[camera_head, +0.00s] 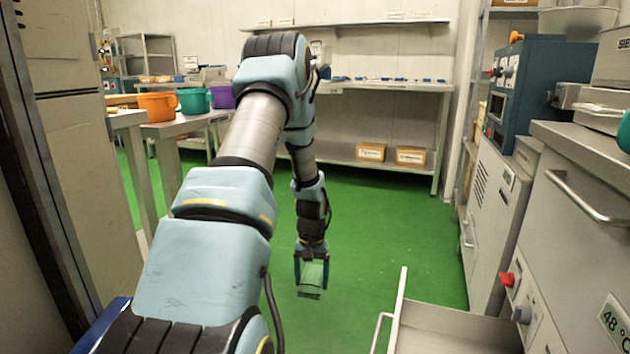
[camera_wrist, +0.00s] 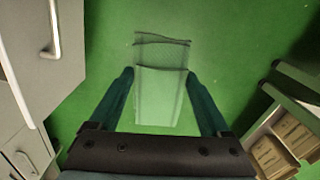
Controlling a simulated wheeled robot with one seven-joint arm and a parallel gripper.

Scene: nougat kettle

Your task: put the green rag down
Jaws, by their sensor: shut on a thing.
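The green rag (camera_head: 312,275) hangs between the fingers of my gripper (camera_head: 311,284), its lower edge a little past the fingertips. In the wrist view the rag (camera_wrist: 158,100) is a pale green mesh-like strip with a dark hem at its far end. It lies between the two dark fingers of my gripper (camera_wrist: 160,75), which are shut on it. The arm points down over the green floor (camera_head: 385,225). The rag's colour is close to the floor's, and its height above the floor is hard to judge.
An open drawer (camera_head: 450,330) juts out at lower right, below a grey cabinet (camera_head: 580,185) with a handle. Orange (camera_head: 157,106), green (camera_head: 194,100) and purple (camera_head: 222,97) tubs stand on a table at left. A rear shelf holds cardboard boxes (camera_head: 371,152). The middle floor is clear.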

